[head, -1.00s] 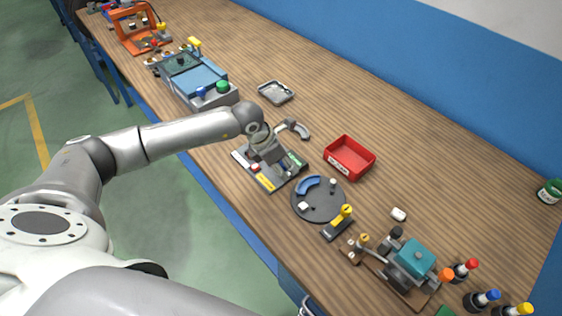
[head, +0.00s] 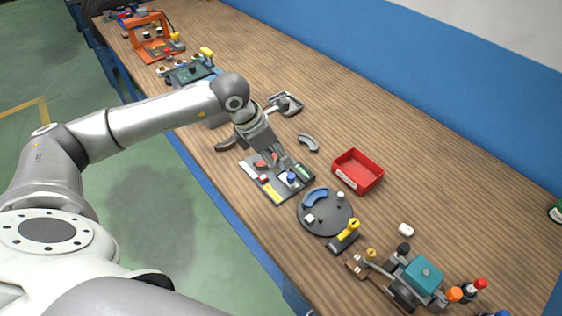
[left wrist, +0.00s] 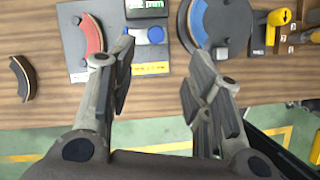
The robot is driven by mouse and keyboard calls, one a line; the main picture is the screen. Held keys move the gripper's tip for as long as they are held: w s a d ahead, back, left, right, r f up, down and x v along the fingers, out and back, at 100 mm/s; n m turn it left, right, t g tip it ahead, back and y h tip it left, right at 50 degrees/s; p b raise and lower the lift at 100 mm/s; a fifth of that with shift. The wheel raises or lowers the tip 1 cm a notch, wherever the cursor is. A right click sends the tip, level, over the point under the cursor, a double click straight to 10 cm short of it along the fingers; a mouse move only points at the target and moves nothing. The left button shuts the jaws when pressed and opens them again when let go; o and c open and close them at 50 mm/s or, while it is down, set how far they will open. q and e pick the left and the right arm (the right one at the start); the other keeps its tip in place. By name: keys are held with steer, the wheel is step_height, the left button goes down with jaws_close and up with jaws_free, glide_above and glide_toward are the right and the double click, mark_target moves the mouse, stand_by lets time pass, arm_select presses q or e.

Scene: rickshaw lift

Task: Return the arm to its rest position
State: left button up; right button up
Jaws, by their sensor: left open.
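My left gripper (head: 274,158) hangs above the board with a red curved piece, in the middle of the head view. In the left wrist view the gripper (left wrist: 160,68) has its two fingers wide apart with nothing between them. My left arm reaches in from the left side of the head view, bent at the elbow. My right gripper is not in view.
A dark round plate (head: 325,220) with a blue curved piece, a red bin (head: 358,171) and a grey curved piece (head: 308,142) lie close by. A dark curved piece (left wrist: 20,78) is near the table edge.

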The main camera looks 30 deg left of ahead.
arm_select(q)
steer(key=shift+r, duration=0.3)
